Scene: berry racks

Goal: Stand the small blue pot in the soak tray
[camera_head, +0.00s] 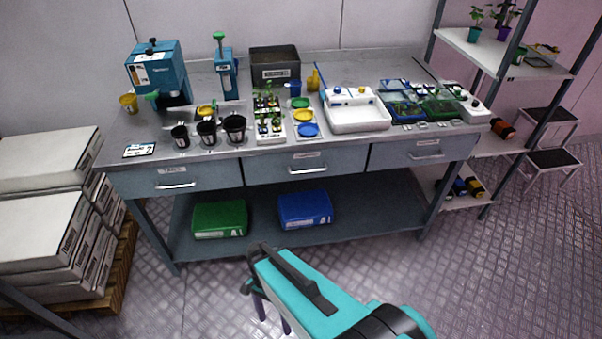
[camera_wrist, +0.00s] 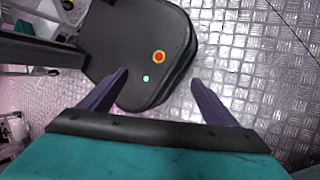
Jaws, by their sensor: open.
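A small blue pot (camera_head: 295,89) stands on the bench top (camera_head: 395,70), towards the back middle, left of a yellow bottle. A white tray (camera_head: 359,126) lies right of it and looks like the soak tray; small blue and yellow items show along its back rim. My gripper (camera_head: 272,314) is in front of the bench, low over the floor and well away from both. In the wrist view my gripper (camera_wrist: 158,78) has its fingers wide apart with nothing between them. Neither pot nor tray shows in the wrist view.
Black pots (camera_head: 207,132) line the left front edge. Yellow (camera_head: 303,116) and blue (camera_head: 308,130) saucers lie left of the white tray. Blue and green trays (camera_head: 441,110) crowd its right. A shelf rack (camera_head: 482,47) stands at right, stacked boxes (camera_head: 40,225) at left.

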